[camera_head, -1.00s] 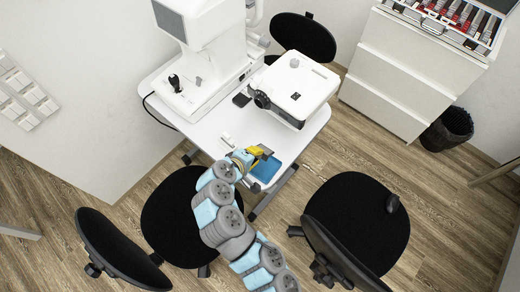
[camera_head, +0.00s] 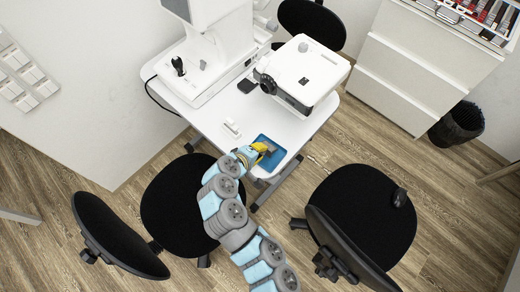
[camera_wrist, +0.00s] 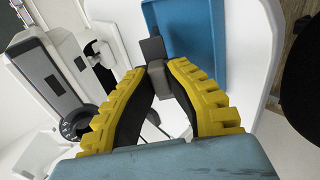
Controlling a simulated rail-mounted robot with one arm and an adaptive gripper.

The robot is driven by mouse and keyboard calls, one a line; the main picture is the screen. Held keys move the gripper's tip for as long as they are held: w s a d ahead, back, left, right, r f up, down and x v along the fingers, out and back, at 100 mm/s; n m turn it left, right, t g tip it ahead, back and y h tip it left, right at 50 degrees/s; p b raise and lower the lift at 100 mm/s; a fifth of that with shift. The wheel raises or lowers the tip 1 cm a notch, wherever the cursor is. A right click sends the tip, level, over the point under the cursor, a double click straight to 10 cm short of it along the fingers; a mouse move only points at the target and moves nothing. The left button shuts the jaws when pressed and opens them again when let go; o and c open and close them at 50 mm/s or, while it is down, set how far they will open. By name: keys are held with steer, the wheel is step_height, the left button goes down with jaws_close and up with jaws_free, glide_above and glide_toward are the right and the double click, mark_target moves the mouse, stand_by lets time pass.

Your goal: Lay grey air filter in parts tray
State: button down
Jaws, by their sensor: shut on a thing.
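The grey air filter (camera_wrist: 152,48) is a small dark grey block between my fingertips in the wrist view. My gripper (camera_wrist: 156,70), with yellow ridged fingers, is shut on it. The parts tray (camera_wrist: 198,28) is a shallow blue tray just beyond the fingertips; the filter overlaps its near left part in the picture. In the head view my gripper (camera_head: 265,149) is over the tray (camera_head: 273,164) at the table's front corner. I cannot tell whether the filter touches the tray floor.
The white table (camera_head: 213,113) also bears a white eye-test device (camera_head: 215,60), a boxy white machine (camera_head: 305,72) behind the tray, and a small white item (camera_head: 232,128) left of my gripper. Black chairs (camera_head: 360,210) stand in front. A drawer cabinet (camera_head: 420,65) is at the back right.

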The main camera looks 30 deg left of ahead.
steer(key=shift+f, duration=0.1)
steer(key=c, duration=1.1)
jaws_free()
steer(key=shift+c, duration=0.2)
steer(key=v, duration=1.2)
steer(key=shift+w, duration=0.1)
